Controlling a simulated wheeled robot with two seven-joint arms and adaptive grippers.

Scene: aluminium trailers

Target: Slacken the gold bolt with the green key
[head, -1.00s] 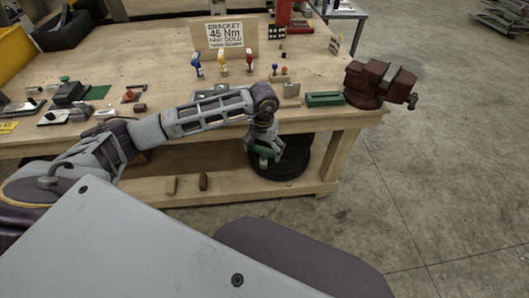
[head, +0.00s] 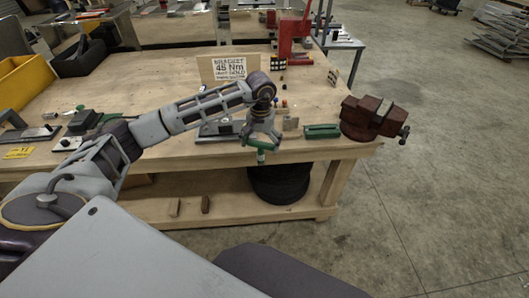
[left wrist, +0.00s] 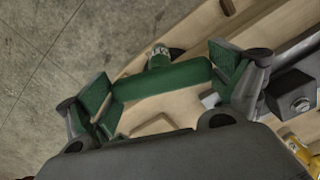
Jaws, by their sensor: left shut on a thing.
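My left gripper (head: 262,143) is at the front edge of the wooden bench, pointing down. In the left wrist view its green-padded fingers are shut on the green key (left wrist: 165,79), whose bar spans between them. The key's rounded green end (left wrist: 159,57) shows a pale label. In the head view a green part of the key (head: 261,156) hangs below the fingers. A grey metal fixture (head: 215,129) lies on the bench just left of the gripper, partly behind my arm. I cannot make out the gold bolt. My right gripper is not in view.
A cardboard sign (head: 228,68) reading 45 Nm stands behind my arm. A green block (head: 322,131) and a red-brown vise (head: 372,117) are to the right along the front edge. A lower shelf (head: 230,207) holds dark round items (head: 280,184). Open floor lies right.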

